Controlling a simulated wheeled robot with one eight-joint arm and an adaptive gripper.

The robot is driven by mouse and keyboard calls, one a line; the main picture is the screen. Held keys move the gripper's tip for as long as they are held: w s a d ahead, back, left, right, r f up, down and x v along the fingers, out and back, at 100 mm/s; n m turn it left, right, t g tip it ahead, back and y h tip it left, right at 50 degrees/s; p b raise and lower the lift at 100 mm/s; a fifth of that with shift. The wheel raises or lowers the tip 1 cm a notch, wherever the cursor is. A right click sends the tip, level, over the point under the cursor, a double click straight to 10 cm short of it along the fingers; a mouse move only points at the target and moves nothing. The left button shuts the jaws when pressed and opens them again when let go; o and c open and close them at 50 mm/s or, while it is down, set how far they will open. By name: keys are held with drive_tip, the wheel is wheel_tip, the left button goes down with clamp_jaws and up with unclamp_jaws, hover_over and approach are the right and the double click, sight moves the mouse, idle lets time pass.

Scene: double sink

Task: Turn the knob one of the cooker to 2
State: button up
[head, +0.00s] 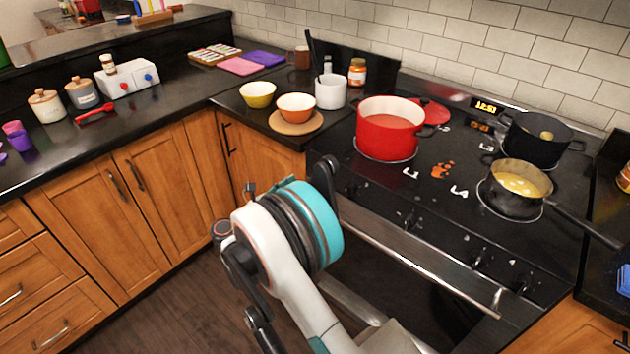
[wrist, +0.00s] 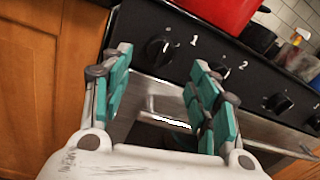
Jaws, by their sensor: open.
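The cooker (head: 450,150) has black knobs along its dark front panel. Knob one (wrist: 159,50), with a white "1" to its right, shows in the wrist view, and its pointer setting is too small to read. Knob two (wrist: 221,71), marked "2", is to its right. My gripper (wrist: 160,62) is open and empty, with teal pads on both fingers. Its fingertips frame knob one from left and right in the picture; I cannot tell whether they touch it. In the head view my wrist hides most of the gripper in front of the cooker's left side.
A red pot (head: 386,135), a black pot (head: 537,140) and a pan (head: 515,190) with its handle jutting right stand on the cooktop. The oven handle (head: 420,262) runs below the knobs. Wooden cabinets (head: 150,180) lie to the left, with open floor before them.

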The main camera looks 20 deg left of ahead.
sight(320, 174)
drive_tip(key=b+x, duration=0.2)
drive_tip(key=x, duration=0.5)
drive_tip(key=shift+w, duration=0.2)
drive_tip(key=shift+d, duration=0.15)
drive_tip(key=c, duration=1.1)
